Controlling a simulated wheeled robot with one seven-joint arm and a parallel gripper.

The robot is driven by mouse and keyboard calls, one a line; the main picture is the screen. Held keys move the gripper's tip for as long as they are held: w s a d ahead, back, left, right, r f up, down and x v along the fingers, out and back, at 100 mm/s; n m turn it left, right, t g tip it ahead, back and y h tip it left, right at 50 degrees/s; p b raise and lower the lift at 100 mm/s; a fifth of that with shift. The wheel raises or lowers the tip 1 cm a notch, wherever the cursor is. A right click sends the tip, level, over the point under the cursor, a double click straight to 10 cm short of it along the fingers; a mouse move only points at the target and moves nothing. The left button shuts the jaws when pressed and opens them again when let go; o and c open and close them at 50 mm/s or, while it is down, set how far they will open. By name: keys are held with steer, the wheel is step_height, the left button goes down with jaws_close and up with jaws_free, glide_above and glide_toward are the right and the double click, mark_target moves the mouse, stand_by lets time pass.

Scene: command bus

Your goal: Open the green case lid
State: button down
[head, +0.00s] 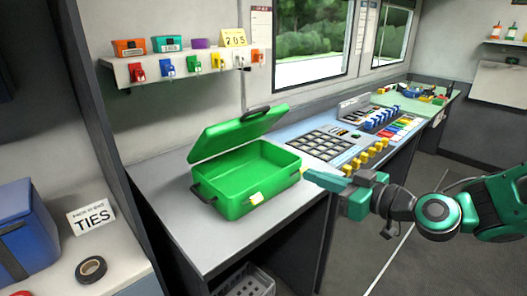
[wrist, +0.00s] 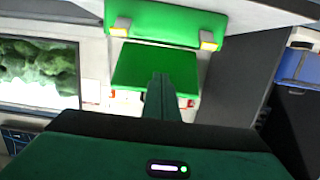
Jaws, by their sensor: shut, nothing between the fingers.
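The green case (head: 236,206) sits on the grey counter with its lid (head: 232,137) raised and leaning back, so the empty-looking inside shows. A dark handle (head: 256,112) is on the lid's upper edge. A pale yellow latch (head: 256,198) is on the front wall. My gripper (head: 306,174) is shut and empty, with its fingertips close to the right end of the case. I cannot tell whether they touch it. In the wrist view the shut fingers (wrist: 160,80) overlap a green panel of the case (wrist: 150,68); a green part with two latches (wrist: 120,27) lies above it.
A control console (head: 325,145) with buttons and yellow levers adjoins the case on the right. A shelf (head: 180,65) with small boxes and coloured tags hangs above. A TIES sign (head: 92,216), tape roll (head: 91,269) and blue box (head: 28,226) stand at left. Bare counter (head: 165,205) lies left of the case.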

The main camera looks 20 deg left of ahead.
glide_toward(244, 135)
steer(key=f, duration=0.1)
steer(key=a+f, duration=0.1)
steer(key=f, duration=0.1)
steer(key=shift+w+a+f, duration=0.25)
steer(key=shift+w+a, duration=0.1)
steer(key=shift+a, duration=0.05)
stand_by(0.3)
steer(key=shift+a, duration=0.1)
steer(key=shift+w+a+r, duration=0.25)
steer(key=shift+w+a, duration=0.4)
steer(key=shift+a, duration=0.95)
steer(key=shift+w+a+r, duration=0.3)
steer(key=shift+w+a, duration=0.35)
steer(key=shift+a, duration=0.95)
steer(key=shift+w+a+r, duration=0.25)
steer(key=shift+w+a, duration=0.4)
steer(key=shift+a, duration=1)
steer(key=f+v, duration=0.2)
steer(key=v, duration=1.1)
steer(key=f+v, duration=0.2)
steer(key=v, duration=1.1)
steer(key=shift+d, duration=0.25)
steer(key=shift+s, duration=0.1)
